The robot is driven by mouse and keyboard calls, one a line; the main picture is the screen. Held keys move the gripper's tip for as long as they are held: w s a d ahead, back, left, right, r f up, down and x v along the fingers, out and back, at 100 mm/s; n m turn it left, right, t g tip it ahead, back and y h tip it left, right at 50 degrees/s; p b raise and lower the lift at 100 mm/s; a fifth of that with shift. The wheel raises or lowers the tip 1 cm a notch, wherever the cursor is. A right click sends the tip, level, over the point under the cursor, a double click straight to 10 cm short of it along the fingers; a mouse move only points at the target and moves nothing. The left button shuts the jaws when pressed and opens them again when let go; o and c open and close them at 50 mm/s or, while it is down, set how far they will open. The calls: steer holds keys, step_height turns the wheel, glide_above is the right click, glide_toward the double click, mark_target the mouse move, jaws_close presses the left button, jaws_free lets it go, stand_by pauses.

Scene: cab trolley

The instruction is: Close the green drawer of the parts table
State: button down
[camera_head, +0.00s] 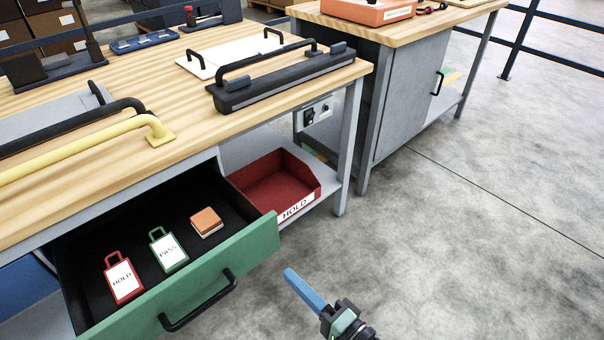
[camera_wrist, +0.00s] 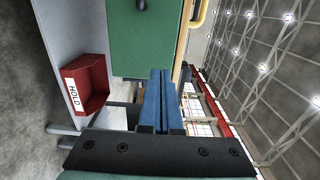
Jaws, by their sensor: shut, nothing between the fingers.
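The green drawer (camera_head: 242,248) of the parts table (camera_head: 150,75) stands pulled out, its front well clear of the table's edge. A black bar handle (camera_head: 200,303) is on its front. Inside lie a red HOLD tag (camera_head: 123,281), a green PASS tag (camera_head: 168,252) and an orange-and-white block (camera_head: 206,221). My gripper (camera_head: 290,275) is shut and empty, with its blue fingers to the right of the drawer front. In the wrist view the green front (camera_wrist: 150,45) lies ahead of my fingertips (camera_wrist: 160,73); I cannot tell whether they touch it.
A red HOLD bin (camera_head: 275,183) sits on the table's lower shelf, right of the drawer. A grey cabinet bench (camera_head: 415,95) stands at the back right. The grey floor (camera_head: 460,240) on the right is clear. Black and yellow handles (camera_head: 95,148) lie on the tabletop.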

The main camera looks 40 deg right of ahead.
mark_target(254, 239)
steer(key=w, duration=0.9)
steer(key=shift+w+a+b, duration=0.2)
steer(key=shift+w+b, duration=0.1)
steer(key=shift+w, duration=0.05)
steer(key=shift+w, duration=0.1)
